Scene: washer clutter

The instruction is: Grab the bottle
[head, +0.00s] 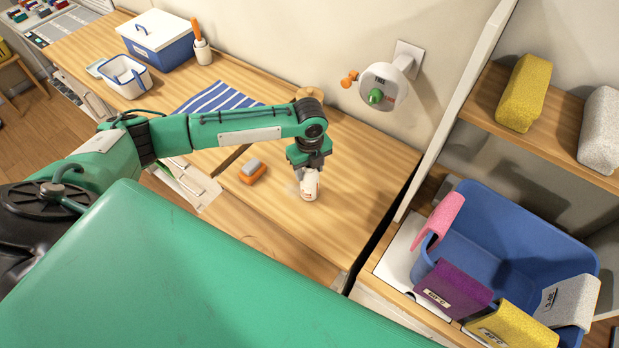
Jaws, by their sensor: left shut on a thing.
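A small white bottle (309,186) with faint reddish markings stands on the wooden counter, at the middle of the head view. My left arm reaches in from the left, and my left gripper (308,170) points down over the bottle. The gripper is shut on the bottle's upper part, and its fingers hide the top. I cannot tell whether the bottle's base touches the counter. My right gripper is not in view.
An orange and grey sponge (252,172) lies left of the bottle. A striped cloth (218,98) lies behind my arm. A blue cooler (158,40) stands at the back left. A blue bin (505,235) with cloths over its rim stands right. Counter right of the bottle is clear.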

